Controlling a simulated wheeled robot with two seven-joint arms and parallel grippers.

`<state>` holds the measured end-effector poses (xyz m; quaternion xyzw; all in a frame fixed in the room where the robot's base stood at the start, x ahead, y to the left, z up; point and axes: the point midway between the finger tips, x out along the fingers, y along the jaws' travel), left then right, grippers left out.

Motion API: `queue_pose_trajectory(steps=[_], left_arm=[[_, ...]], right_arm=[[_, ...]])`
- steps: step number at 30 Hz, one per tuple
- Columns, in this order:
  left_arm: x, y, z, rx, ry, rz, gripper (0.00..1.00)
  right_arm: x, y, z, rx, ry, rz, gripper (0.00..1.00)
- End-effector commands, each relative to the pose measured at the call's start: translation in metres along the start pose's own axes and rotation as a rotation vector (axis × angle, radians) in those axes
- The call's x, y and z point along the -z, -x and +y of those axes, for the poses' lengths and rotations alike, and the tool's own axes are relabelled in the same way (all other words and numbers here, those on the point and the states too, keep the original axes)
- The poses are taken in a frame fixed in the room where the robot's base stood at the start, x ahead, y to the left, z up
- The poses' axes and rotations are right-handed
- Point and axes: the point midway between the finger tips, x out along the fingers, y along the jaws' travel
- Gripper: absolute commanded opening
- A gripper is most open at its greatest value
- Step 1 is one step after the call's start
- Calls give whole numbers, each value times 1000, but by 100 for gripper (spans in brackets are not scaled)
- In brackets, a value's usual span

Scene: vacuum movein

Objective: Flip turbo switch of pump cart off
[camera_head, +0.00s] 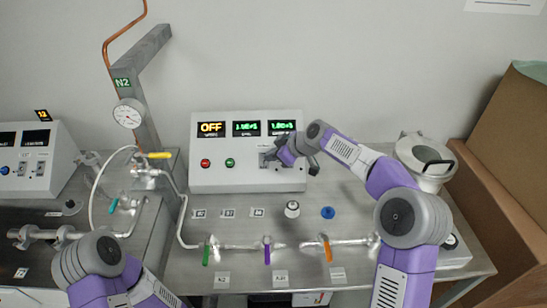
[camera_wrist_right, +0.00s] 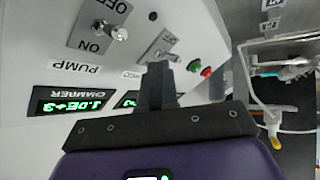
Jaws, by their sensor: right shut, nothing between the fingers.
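The pump cart's grey-white control box (camera_head: 215,178) stands at the back of the steel top. Its left display (camera_head: 211,129) reads OFF in orange. My right gripper (camera_head: 270,156) is at the right part of the front panel, its fingers shut and empty. In the right wrist view the shut fingers (camera_wrist_right: 156,72) are in front of a toggle switch (camera_wrist_right: 165,44), hiding part of its surroundings and its label. I cannot tell whether they touch it. A second ON/OFF toggle switch (camera_wrist_right: 115,32) beside it is clear, near the label PUMP. My left gripper is out of view.
Red (camera_head: 205,163) and green (camera_head: 229,162) buttons sit left on the panel. Green (camera_head: 206,251), purple (camera_head: 267,250) and orange (camera_head: 327,248) valve handles line the front piping. A cardboard box (camera_head: 510,150) stands at the right, and a dial gauge (camera_head: 128,114) at the left.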

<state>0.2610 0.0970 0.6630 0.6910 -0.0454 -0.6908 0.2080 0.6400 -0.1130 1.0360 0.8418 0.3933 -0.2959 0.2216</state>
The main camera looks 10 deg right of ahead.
Motion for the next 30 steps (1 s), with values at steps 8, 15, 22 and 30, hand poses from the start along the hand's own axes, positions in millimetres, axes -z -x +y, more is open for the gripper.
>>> queue_pose_trajectory(steps=[8,15,22,30], left_arm=[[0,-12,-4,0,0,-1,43],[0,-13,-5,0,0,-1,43],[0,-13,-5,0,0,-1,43],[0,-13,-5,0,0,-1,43]], right_arm=[[-3,6,-10,0,0,0,0],[-2,8,-12,0,-1,-1,0],[-1,12,-12,0,0,0,0],[3,48,-14,9,11,3,0]])
